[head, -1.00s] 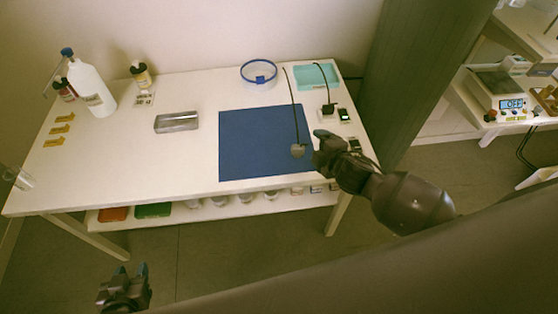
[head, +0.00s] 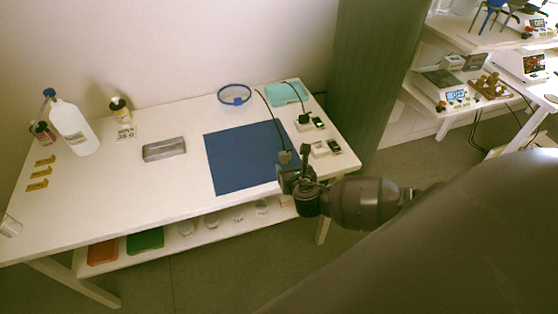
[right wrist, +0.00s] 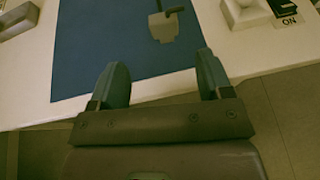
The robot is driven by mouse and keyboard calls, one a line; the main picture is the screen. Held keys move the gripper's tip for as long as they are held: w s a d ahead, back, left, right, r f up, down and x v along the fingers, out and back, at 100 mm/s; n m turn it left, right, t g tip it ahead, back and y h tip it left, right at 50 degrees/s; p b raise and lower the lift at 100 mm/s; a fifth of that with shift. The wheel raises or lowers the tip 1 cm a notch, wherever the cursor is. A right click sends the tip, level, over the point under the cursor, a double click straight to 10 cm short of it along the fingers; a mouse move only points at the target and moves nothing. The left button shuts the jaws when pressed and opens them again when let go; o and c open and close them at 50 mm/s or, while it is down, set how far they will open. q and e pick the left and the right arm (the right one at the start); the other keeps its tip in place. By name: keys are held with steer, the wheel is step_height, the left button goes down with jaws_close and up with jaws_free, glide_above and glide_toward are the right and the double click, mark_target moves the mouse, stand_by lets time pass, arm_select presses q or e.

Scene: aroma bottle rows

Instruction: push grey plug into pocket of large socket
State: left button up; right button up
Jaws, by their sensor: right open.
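The grey plug (head: 284,157) lies at the right part of the blue mat (head: 240,155), on the end of a black cable. It also shows in the right wrist view (right wrist: 176,25), ahead of the fingertips. My right gripper (head: 294,168) is open and empty, close to the plug at the table's front edge. In the right wrist view its fingers (right wrist: 160,65) stand apart with nothing between them. Two white socket blocks stand right of the mat, a rear one (head: 303,125) and a front one (head: 320,150). I cannot tell which is large; their pockets are too small to make out.
Another black cable runs to the rear block. A teal tray (head: 287,92) and a blue-rimmed dish (head: 235,95) stand at the back. A grey metal box (head: 164,149) is left of the mat; bottles (head: 72,126) stand farther left. The mat is otherwise clear.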

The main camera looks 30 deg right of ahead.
mark_target(286, 156)
steer(key=shift+w+d+f, duration=0.25)
steer(key=shift+w+d, duration=0.1)
steer(key=shift+w, duration=0.25)
steer(key=b+x, duration=0.1)
steer(key=x, duration=0.3)
steer(key=shift+f, duration=0.1)
steer(key=shift+w+d, duration=0.1)
steer(key=shift+w, duration=0.25)
steer(key=b+x, duration=0.1)
steer(key=x, duration=0.3)
steer(key=shift+d+f, duration=0.1)
steer(key=shift+d, duration=0.05)
steer(key=shift+w, duration=0.25)
arm_select(q)
steer(key=shift+d+f, duration=0.15)
steer(key=shift+f, duration=0.5)
steer(key=shift+d+f, duration=0.15)
steer(key=shift+f, duration=0.45)
arm_select(e)
steer(key=shift+d, duration=0.1)
